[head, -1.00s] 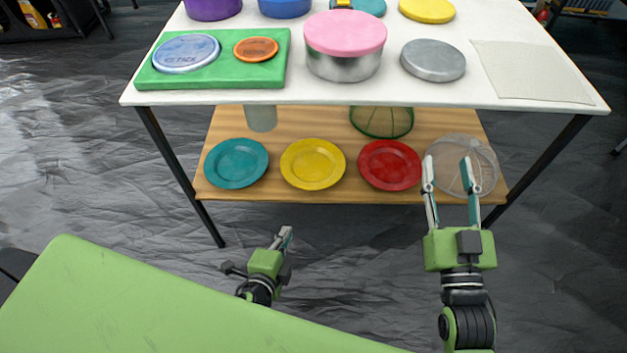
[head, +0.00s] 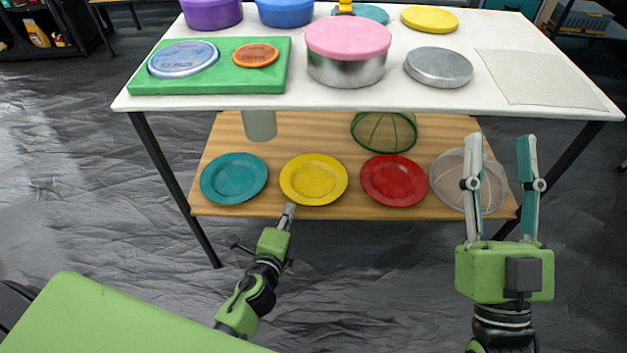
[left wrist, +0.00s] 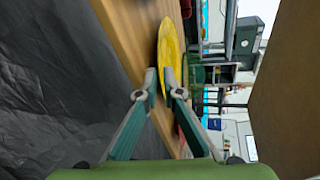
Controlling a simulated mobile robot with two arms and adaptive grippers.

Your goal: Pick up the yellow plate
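The yellow plate (head: 314,179) lies on the wooden lower shelf, between a teal plate and a red plate. My left gripper (head: 290,209) is at the shelf's front edge, at the near rim of the yellow plate. In the left wrist view the yellow plate (left wrist: 174,50) shows edge-on beyond and between the fingertips of my left gripper (left wrist: 160,76). Those fingers have a narrow gap between them; whether they touch the rim I cannot tell. My right gripper (head: 500,140) is open and empty, in front of the mesh cover at the right.
The teal plate (head: 234,180) and red plate (head: 394,181) flank the yellow one closely. A mesh cover (head: 450,183) and a green wire basket (head: 384,136) are on the shelf (head: 290,135). The white tabletop (head: 420,101) overhangs the shelf.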

